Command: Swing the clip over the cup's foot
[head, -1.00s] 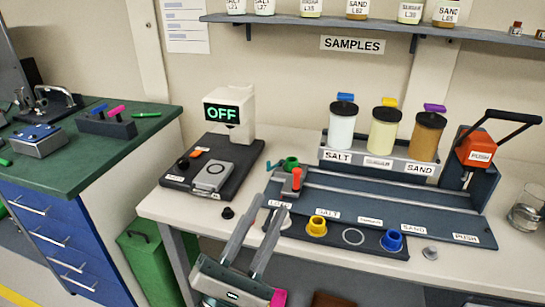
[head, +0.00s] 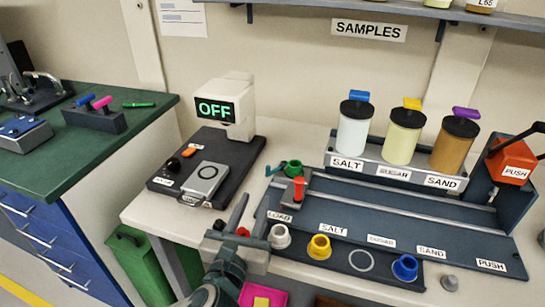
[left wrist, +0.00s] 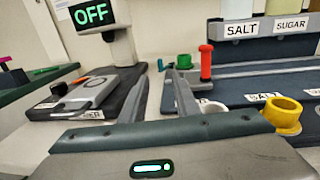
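A red-topped upright piece (head: 298,188), which looks like the clip, stands at the LOAD end of the dark rail fixture (head: 400,213). It also shows in the left wrist view (left wrist: 206,62). Just behind it sits a green cup (head: 292,168) with a teal arm at its left; whether the clip lies over the cup's foot is too small to tell. My left gripper (left wrist: 161,74) is open and empty, its fingers pointing toward the fixture's left end, in front of and left of the red piece. It shows foreshortened in the head view. My right gripper is not in view.
White (head: 279,236), yellow (head: 318,247) and blue (head: 404,268) cups stand along the front strip. A black-based OFF device (head: 213,110) stands left. Salt, sugar and sand jars (head: 402,137) stand behind. A red PUSH block (head: 511,160) is at right.

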